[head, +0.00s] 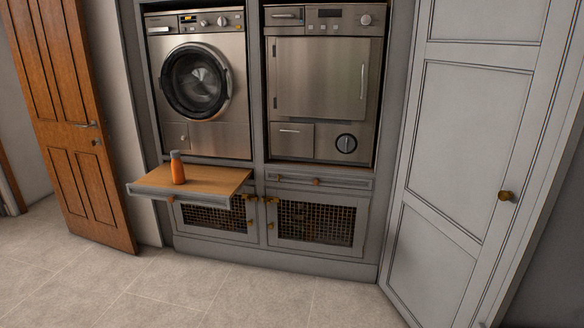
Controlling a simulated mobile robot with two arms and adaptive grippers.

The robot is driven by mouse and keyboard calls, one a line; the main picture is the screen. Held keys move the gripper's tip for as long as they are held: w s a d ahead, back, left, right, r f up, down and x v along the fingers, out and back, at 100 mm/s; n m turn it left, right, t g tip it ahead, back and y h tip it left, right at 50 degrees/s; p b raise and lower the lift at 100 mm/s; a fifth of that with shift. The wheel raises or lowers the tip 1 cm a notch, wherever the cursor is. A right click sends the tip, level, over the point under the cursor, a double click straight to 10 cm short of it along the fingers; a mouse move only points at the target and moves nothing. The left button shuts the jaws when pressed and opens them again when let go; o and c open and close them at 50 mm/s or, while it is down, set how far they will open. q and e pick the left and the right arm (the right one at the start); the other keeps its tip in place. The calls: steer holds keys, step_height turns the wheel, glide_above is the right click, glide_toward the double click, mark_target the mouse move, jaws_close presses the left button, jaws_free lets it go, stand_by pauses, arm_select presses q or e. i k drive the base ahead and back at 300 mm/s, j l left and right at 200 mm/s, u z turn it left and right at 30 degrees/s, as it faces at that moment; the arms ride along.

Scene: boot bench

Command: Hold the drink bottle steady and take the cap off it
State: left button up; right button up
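The drink bottle (178,172) is orange and stands upright on a pulled-out wooden shelf (216,179) below the washing machine. Its grey cap (175,154) sits on top of it. The bottle is near the left part of the shelf. Neither of my grippers shows in the head view, and nothing touches the bottle.
A washing machine (207,138) stands behind the shelf, with a second steel appliance (313,130) to its right. Mesh-front cabinets (318,223) are below. A wooden door (85,165) stands at left and a tall grey door (455,160) at right. The tiled floor (150,290) in front is clear.

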mark_target(177, 165)
steer(key=i+l, duration=0.1)
steer(key=i, duration=1.8)
